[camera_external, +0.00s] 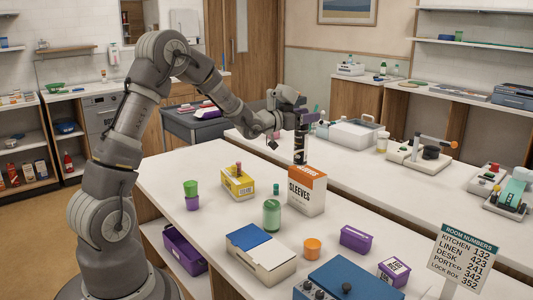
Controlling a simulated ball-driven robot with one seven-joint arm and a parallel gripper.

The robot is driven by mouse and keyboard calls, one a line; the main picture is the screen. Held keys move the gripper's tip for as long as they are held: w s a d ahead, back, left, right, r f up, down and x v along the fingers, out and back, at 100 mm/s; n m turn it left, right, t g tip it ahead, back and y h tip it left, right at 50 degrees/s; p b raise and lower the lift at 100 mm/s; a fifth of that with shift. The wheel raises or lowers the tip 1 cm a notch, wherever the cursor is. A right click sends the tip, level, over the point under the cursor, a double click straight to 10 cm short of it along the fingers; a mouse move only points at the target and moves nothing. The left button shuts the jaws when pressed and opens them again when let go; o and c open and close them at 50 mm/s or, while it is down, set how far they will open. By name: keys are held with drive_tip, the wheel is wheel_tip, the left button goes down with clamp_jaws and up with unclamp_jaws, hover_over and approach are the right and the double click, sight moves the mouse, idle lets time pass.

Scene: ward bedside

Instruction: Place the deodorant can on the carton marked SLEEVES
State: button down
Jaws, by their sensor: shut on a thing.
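The carton marked SLEEVES (307,192) is white with an orange top and stands upright on the white table. A dark, slim can with a pale band (299,146), which looks like the deodorant can, is upright at the carton's top. My gripper (300,121) is above the carton and shut on the can's upper part, which it partly hides. The can's base overlaps the back edge of the carton top in this view. I cannot tell whether it touches the carton or hangs just above it.
Left of the carton are a yellow box (238,183) and a green-and-purple stack (191,195). An orange cup (312,249), a purple box (355,239) and a blue-lidded box (262,258) are nearer.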

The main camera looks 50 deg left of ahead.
drive_tip(key=shift+w+a+f+b, duration=0.2)
drive_tip(key=shift+w+f+b, duration=0.85)
drive_tip(key=shift+w+f, duration=0.95)
drive_tip(key=shift+w, duration=0.1)
drive_tip(key=shift+f, duration=0.1)
drive_tip(key=shift+c, duration=1.9)
unclamp_jaws()
drive_tip(key=shift+r, duration=0.2)
